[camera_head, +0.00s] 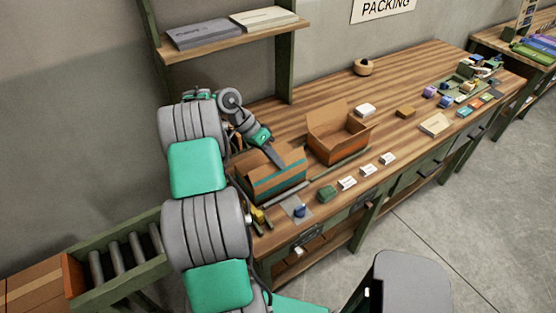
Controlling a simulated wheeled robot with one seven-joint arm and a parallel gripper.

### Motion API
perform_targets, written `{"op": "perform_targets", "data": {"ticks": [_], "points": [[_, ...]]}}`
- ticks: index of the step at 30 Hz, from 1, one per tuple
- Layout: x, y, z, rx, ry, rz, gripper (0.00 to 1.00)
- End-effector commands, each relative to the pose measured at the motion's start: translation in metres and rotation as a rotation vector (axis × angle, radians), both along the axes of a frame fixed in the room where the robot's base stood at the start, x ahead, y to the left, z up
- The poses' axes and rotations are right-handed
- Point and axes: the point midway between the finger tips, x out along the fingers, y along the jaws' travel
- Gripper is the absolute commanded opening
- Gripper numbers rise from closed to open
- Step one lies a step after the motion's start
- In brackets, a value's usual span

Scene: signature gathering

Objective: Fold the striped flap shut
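A cardboard box (258,174) stands at the near left end of the wooden workbench. A teal stripe (280,187) runs along its front side; at this size I cannot tell whether this side is the striped flap hanging down or the box wall. The top looks at least partly open, and its inside is mostly hidden. My gripper (276,160) reaches down from the left over the box's back edge. Its fingers look like one grey shape, so their opening does not show. I cannot tell whether it touches the box.
A second, open cardboard box (337,135) stands just to the right. White cards (347,183), a green item (326,194) and a blue item (300,210) lie along the front edge. A shelf (232,36) hangs above the back. The bench's middle (400,85) is mostly clear.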

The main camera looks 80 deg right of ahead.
Motion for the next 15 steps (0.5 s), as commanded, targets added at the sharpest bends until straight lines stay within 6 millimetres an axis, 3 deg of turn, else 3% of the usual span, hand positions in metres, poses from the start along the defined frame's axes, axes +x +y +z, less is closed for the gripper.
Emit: {"op": "perform_targets", "data": {"ticks": [11, 15], "points": [[0.0018, 0.0003, -0.0003, 0.012, 0.009, 0.000, 0.00], [0.0016, 0.0004, -0.0003, 0.012, 0.009, 0.000, 0.12]]}}
